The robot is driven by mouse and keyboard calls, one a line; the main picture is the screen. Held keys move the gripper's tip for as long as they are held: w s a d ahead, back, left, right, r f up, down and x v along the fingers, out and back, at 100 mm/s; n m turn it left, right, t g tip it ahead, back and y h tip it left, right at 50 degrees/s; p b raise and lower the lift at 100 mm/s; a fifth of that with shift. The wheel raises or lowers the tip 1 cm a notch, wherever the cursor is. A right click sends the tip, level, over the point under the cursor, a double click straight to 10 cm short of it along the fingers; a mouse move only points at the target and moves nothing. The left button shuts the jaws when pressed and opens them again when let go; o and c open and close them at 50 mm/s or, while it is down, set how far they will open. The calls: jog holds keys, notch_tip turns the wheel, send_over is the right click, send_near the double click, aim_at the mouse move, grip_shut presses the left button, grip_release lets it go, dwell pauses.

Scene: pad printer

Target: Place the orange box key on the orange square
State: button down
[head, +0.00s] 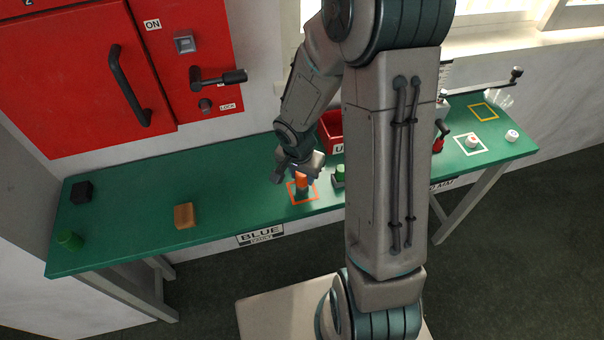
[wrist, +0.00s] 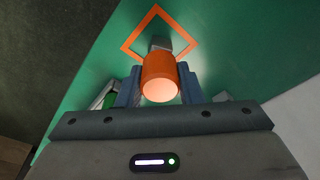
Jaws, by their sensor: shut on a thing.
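The orange box key (head: 302,181) is an orange cylinder with a grey part below it, as the wrist view (wrist: 160,78) shows. My gripper (head: 300,174) is shut on it, with one finger on each side of it in the wrist view (wrist: 160,85). The orange square (head: 291,198) is an outline on the green bench. In the head view the key is over the square's area. In the wrist view the key covers part of the square's near corner (wrist: 190,47). I cannot tell whether the key touches the bench.
A green-topped key (head: 340,172) stands just right of the square. A red bin (head: 331,128) is behind it. A red cabinet (head: 80,80) stands behind.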

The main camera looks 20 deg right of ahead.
jog(key=c, duration=1)
grip_release()
jog(key=shift+f, duration=0.1)
notch_tip(320, 180, up, 12)
jog(key=s+a+p, duration=0.1)
jog(key=s+d+r+n+t+y, duration=0.1)
jog(key=s+r+n+t, duration=0.1)
jog(key=s+r+n, duration=0.6)
jog(key=s+r, duration=0.3)
jog(key=s, duration=0.2)
jog(key=shift+s+r+n, duration=0.2)
jog(key=shift+r+n, duration=0.05)
jog(key=shift+n, duration=0.15)
